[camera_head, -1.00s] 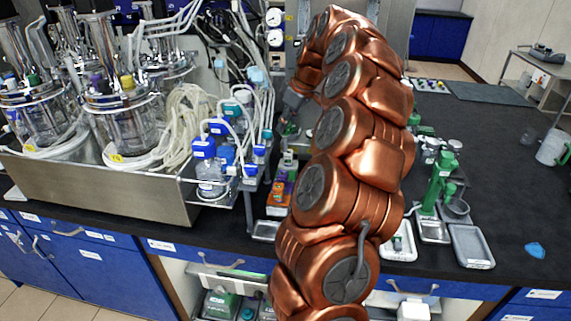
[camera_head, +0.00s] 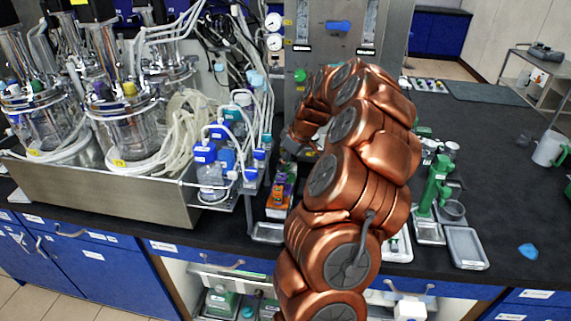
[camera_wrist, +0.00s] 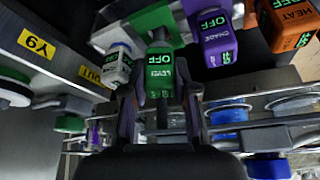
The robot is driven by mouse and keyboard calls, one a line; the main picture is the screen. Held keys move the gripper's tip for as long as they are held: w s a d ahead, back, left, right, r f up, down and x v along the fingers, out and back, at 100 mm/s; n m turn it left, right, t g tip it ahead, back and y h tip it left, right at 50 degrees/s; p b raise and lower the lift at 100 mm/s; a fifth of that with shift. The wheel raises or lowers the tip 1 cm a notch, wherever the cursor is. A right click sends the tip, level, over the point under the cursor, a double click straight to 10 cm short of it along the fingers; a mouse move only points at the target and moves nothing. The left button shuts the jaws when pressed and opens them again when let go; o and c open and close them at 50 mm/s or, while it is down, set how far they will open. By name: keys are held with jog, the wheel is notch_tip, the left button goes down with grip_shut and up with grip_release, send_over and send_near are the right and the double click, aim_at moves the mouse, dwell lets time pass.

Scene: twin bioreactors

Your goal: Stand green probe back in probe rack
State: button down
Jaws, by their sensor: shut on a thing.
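My gripper (camera_wrist: 160,95) is in the middle of the wrist view, shut on the green probe, of which little can be told apart; a dark narrow shaft (camera_wrist: 162,115) shows between the fingers. In the head view my gripper (camera_head: 291,146) is small and partly hidden at the end of my copper arm, above the coloured blocks by the metal stand. I cannot make out the probe rack for certain.
A purple block (camera_wrist: 215,42) and an orange block (camera_wrist: 292,25) with OFF displays stand close to the right of my gripper in the wrist view. Blue-capped bottles (camera_head: 210,172) and tubing crowd the left. The black bench (camera_head: 500,165) is mostly clear at right.

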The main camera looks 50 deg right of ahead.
jog(key=shift+f, duration=0.75)
jog(key=shift+f+b, duration=0.35)
jog(key=shift+b, duration=0.05)
jog(key=c, duration=1.2)
grip_release()
jog(key=shift+r, duration=0.1)
jog(key=shift+r+p, duration=0.5)
jog(key=shift+p, duration=0.15)
jog(key=b+v, duration=0.3)
jog(key=v, duration=0.8)
jog(key=shift+s+r, duration=0.25)
